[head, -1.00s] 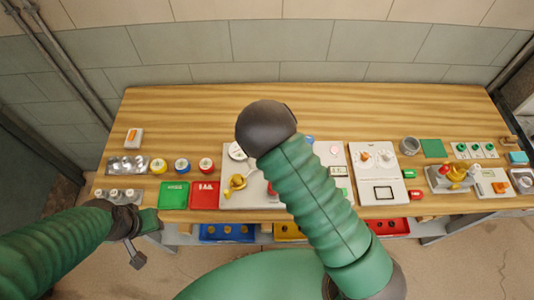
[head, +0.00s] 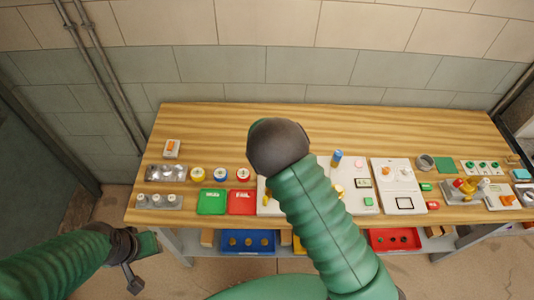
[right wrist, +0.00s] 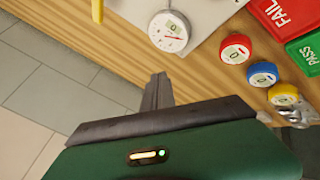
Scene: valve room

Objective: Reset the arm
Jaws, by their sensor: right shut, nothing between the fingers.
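My left gripper (head: 136,266) hangs off the bench's front left corner, over the floor; its fingers are too small to read. My right arm rises through the middle of the head view, and its dark elbow hides the right gripper there. In the right wrist view my right gripper (right wrist: 157,90) is shut and empty. Its fingertips point at the wooden bench edge and touch no object that I can see. A white round dial gauge (right wrist: 169,31) lies beyond the fingertips.
The wooden bench (head: 300,115) is clear along its back. Blue (head: 247,241) and red (head: 394,240) bins sit below.

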